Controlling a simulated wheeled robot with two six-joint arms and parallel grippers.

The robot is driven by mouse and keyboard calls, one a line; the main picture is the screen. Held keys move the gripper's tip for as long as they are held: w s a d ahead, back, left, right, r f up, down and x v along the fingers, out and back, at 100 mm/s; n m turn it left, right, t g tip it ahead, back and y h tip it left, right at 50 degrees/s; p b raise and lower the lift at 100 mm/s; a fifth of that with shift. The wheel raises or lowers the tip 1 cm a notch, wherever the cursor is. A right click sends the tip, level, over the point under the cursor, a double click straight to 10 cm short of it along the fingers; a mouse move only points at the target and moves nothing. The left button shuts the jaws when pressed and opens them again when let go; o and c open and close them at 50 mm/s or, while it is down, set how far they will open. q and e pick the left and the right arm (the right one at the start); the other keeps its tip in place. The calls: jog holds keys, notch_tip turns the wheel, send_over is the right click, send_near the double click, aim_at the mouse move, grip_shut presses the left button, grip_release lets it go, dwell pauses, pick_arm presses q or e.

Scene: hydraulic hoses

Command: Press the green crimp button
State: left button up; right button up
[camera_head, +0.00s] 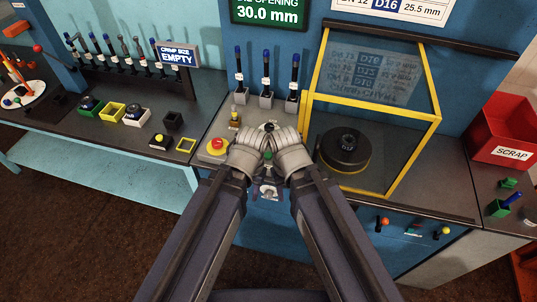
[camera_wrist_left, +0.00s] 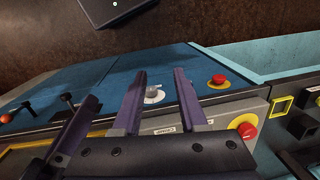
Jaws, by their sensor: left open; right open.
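The green crimp button (camera_head: 268,155) shows as a small green spot in the gap between my two wrists in the head view. Whether it is pressed or touched cannot be told. In the left wrist view the label reading CRIMP (camera_wrist_left: 165,156) is partly covered by my gripper, and no green button shows. My left gripper (camera_head: 258,182) is open, at the console's front edge; its purple fingers (camera_wrist_left: 158,76) point over the blue front panel in the left wrist view. My right gripper (camera_head: 280,182) is close beside it, open, its fingers mostly hidden by the wrists.
A red button (camera_head: 216,145) sits left of my grippers; it also shows in the left wrist view (camera_wrist_left: 247,130). A second red button (camera_wrist_left: 218,81) and a white dial (camera_wrist_left: 153,94) are on the front panel. A yellow-framed guard (camera_head: 311,80) encloses a black die (camera_head: 345,148) at right.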

pick_arm(q)
grip_shut()
dwell(1.2)
